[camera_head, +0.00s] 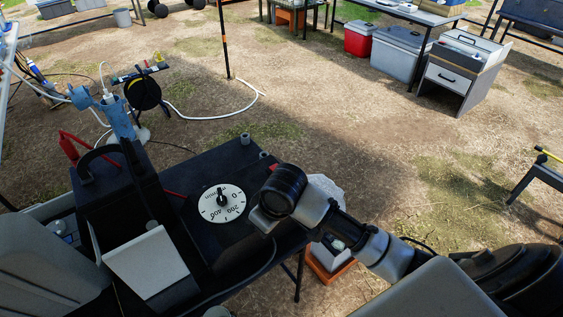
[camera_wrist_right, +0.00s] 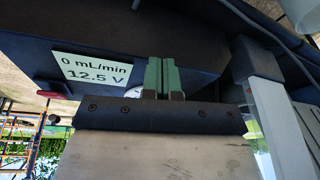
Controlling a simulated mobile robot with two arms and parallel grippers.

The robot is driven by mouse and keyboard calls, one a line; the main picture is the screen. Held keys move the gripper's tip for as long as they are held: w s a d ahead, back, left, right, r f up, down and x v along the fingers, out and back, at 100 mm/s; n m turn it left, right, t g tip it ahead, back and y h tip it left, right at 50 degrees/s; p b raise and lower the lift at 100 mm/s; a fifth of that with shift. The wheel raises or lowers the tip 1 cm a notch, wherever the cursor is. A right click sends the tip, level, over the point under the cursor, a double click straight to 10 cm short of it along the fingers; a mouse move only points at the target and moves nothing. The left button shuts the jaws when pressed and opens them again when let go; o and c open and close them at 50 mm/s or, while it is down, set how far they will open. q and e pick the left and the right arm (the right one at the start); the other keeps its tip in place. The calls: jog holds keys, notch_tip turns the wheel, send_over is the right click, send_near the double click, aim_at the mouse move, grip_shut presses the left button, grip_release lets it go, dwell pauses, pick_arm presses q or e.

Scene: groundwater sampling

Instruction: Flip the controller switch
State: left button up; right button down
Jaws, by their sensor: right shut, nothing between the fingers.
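The controller is a dark box with a white round dial (camera_head: 222,203) marked 0, 200 and 400 on its top. In the right wrist view a display label (camera_wrist_right: 93,70) on a dark face reads 0 mL/min and 12.5 V. My right gripper (camera_wrist_right: 161,77) is shut and empty, its green fingers close together just right of this label; contact cannot be told. In the head view my right wrist (camera_head: 285,190) is over the controller's right side and hides the fingertips. A small red part (camera_wrist_right: 56,95) shows below the label; I cannot tell whether it is the switch. My left gripper is not in view.
A black case (camera_head: 115,195) stands left of the dial, with a white panel (camera_head: 150,262) in front. A blue post (camera_head: 120,120) and a cable reel (camera_head: 143,90) stand behind. Open ground lies beyond the table; a red cooler (camera_head: 359,38) is far back.

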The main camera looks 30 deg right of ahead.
jog(key=w+d+r+m+h, duration=0.1)
jog(key=w+d+r+m, duration=0.2)
jog(key=w+d+r, duration=0.9)
notch_tip(320, 180, up, 3)
jog(key=shift+w+r+g+h, duration=0.2)
jog(key=shift+w+g+h, duration=0.1)
jog(key=shift+w, duration=0.1)
jog(key=x, duration=0.4)
jog(key=s+x, duration=0.1)
jog(key=x, duration=0.3)
jog(key=p+x, duration=0.1)
jog(key=x, duration=0.4)
jog(key=shift+s+d+f, duration=0.1)
jog(key=shift+s+d, duration=0.05)
jog(key=shift+d, duration=0.05)
jog(key=shift+f, duration=0.45)
jog(key=shift+s, duration=0.1)
